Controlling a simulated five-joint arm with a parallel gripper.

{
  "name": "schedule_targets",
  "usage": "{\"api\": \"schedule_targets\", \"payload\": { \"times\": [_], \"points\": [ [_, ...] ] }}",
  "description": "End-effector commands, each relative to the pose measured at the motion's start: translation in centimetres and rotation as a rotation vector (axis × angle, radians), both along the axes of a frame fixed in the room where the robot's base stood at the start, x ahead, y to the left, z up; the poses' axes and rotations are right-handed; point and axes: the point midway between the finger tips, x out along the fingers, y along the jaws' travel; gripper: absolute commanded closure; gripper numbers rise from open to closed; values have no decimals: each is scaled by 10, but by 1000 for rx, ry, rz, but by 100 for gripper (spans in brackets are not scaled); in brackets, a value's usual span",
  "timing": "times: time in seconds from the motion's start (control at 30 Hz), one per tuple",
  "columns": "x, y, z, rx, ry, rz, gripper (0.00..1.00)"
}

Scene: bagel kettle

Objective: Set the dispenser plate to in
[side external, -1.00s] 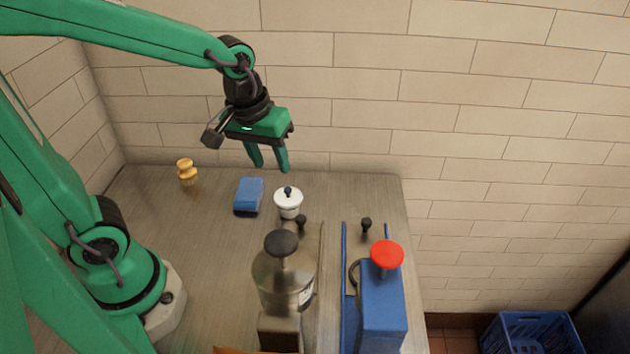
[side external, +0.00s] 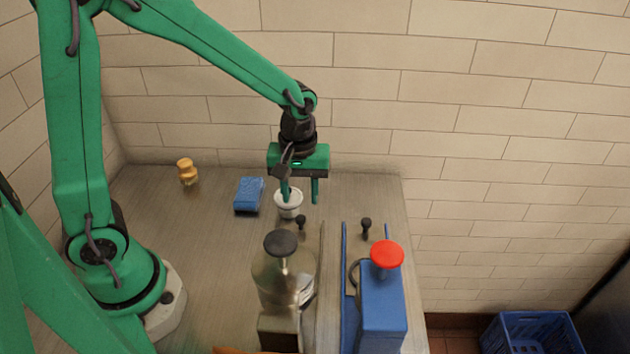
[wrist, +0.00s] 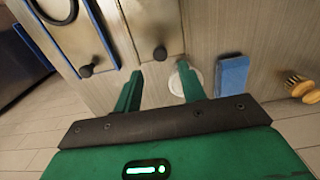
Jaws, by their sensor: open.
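A steel dispenser (side external: 284,280) with a dark top knob stands in the middle front. A blue dispenser (side external: 382,310) with a red top knob stands to its right. Small black knobs stand at the far ends of their tracks: one on the steel side (side external: 301,222), one on the blue side (side external: 366,224). They also show in the wrist view, the steel-side knob (wrist: 160,53) and the blue-side knob (wrist: 86,71). My gripper (side external: 300,197) is open and empty, pointing down above the counter behind the steel-side knob. In the wrist view that knob lies just beyond the gap between my fingertips (wrist: 160,71).
A blue sponge (side external: 248,195) and a yellow-brown brush (side external: 187,171) lie farther left. A tiled wall closes the back. The counter (side external: 210,260) is clear left of the steel dispenser.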

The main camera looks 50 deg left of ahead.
Motion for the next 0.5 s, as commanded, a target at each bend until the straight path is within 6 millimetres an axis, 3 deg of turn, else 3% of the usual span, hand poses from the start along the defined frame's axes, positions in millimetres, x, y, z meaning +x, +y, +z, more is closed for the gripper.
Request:
{"api": "schedule_targets", "payload": {
  "times": [0.17, 0.5],
  "points": [
    [0, 0, -9, 1, 2, -1, 59],
    [-1, 0, -46, 1, 4, -1, 59]
  ]
}}
